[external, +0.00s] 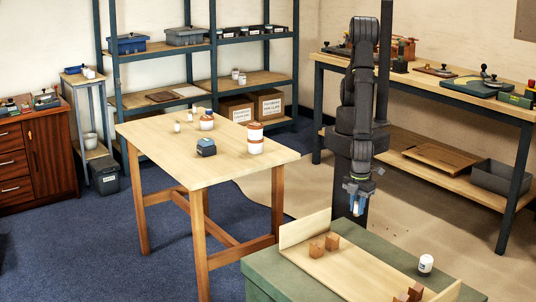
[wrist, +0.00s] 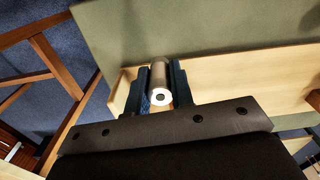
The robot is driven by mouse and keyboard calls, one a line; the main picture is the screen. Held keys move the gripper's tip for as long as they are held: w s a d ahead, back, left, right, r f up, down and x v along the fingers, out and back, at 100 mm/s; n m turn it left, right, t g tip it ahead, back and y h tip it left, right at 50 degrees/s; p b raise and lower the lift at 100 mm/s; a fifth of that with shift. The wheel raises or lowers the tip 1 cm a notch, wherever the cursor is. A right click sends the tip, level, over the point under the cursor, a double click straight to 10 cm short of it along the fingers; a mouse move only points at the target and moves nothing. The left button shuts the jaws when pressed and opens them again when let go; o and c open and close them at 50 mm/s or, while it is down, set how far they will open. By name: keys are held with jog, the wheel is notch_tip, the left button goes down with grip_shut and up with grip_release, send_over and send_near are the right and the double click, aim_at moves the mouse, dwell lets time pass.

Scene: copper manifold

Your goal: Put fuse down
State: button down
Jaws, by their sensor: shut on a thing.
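The fuse (wrist: 160,76) is a cylinder with a tan-grey body and a white end with a dark centre. My gripper (wrist: 160,85) is shut on it, one blue finger on each side. In the external view my gripper (external: 357,200) points down, and the fuse shows only as a small pale piece between the fingers. In that view it hangs in the air near the back edge of the green-topped bench (external: 262,268). The fuse's lower end is hard to make out there.
A pale wooden tray (external: 350,272) on the green bench carries brown wooden blocks (external: 317,249) and has raised ends. A wooden table (external: 180,150) behind holds several small items. A workbench (external: 440,85) stands at right.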

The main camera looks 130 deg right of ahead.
aim_at(354, 237)
notch_tip(354, 237, down, 9)
dwell(0.5)
jog(key=shift+f, duration=0.15)
jog(key=c, duration=1.3)
grip_release()
jog(key=shift+o, duration=0.2)
notch_tip(354, 237, up, 12)
jog(key=shift+r, duration=0.2)
jog(key=shift+f, duration=0.1)
notch_tip(354, 237, down, 12)
jog(key=shift+f, duration=0.15)
jog(key=shift+r, duration=0.6)
